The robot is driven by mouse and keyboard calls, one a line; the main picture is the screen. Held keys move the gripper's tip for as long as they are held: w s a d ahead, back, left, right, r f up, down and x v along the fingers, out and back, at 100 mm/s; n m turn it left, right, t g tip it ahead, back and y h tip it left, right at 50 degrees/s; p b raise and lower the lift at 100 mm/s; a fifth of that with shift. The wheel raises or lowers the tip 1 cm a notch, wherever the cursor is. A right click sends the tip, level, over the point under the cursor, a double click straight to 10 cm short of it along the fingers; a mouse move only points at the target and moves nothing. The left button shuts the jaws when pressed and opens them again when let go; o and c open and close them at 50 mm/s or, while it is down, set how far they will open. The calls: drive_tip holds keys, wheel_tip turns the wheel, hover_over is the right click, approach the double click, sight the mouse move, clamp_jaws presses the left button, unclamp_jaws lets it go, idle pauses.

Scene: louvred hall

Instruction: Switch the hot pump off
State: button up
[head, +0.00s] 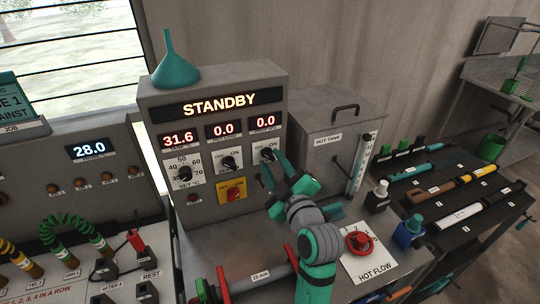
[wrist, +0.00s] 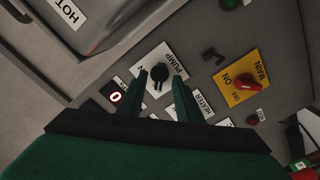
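The pump knob (head: 267,154) is a black rotary knob on a white OFF/ON plate at the right of the grey control panel. It also shows in the wrist view (wrist: 156,73), above the word PUMP; I cannot clearly read its pointer setting. My gripper (head: 273,170) is in front of the panel, close below and to the right of this knob. In the wrist view its two dark green fingers (wrist: 161,80) are apart, with the knob between their tips in the picture. I cannot tell whether they touch it. The display (head: 218,104) reads STANDBY, with 31.6, 0.0 and 0.0 beneath.
The heater knob (head: 229,163) and red main switch on a yellow plate (head: 233,190) are left of the pump knob. The hot tank (head: 325,140) stands close on the right. A red hot flow valve (head: 360,241) is on the bench. A teal funnel (head: 175,65) tops the panel.

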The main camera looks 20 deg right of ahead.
drive_tip(key=s, duration=0.5)
drive_tip(key=shift+s+d, duration=0.1)
drive_tip(key=shift+s, duration=0.05)
idle(0.3)
